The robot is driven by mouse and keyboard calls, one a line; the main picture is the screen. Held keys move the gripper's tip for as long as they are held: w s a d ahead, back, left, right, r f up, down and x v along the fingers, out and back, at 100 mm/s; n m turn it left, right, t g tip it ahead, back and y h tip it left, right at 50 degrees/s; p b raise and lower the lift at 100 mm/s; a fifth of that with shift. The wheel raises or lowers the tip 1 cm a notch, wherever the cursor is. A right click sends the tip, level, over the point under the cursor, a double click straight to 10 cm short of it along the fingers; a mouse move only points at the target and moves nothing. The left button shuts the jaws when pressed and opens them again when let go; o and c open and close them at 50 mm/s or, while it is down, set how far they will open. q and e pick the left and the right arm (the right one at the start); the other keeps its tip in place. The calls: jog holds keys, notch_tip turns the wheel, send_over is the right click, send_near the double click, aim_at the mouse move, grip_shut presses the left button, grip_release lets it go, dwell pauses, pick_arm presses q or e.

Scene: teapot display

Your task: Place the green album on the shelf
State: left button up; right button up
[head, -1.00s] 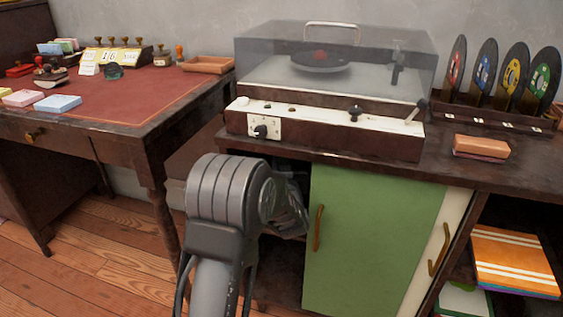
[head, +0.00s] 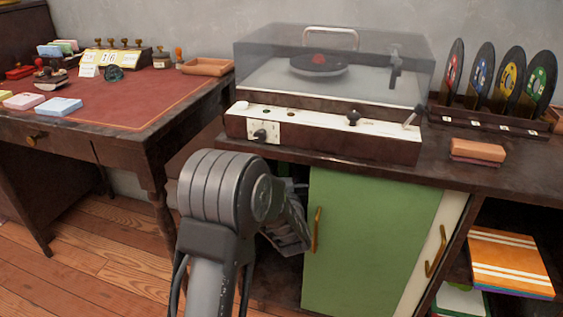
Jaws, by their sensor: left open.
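My left gripper (head: 288,236) is open at the left edge of the cabinet's green door (head: 370,245), by the dark open compartment. My own wrist hides much of it, and I cannot see anything between its fingers. I cannot make out a green album clearly. A flat white and green item (head: 461,301), perhaps an album, lies low in the open shelf at the right, cut off by the frame edge. An orange album with white stripes (head: 509,263) lies above it. My right gripper is not in view.
A record player (head: 325,135) under a clear lid stands on the cabinet top. Several records stand in a rack (head: 490,121) at the right, with a brown block (head: 477,151) in front. A red-topped desk (head: 130,95) stands at the left, with wooden floor before it.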

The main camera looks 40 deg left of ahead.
pick_arm(q)
jog(key=shift+p+v, duration=0.3)
jog(key=shift+v, duration=1.2)
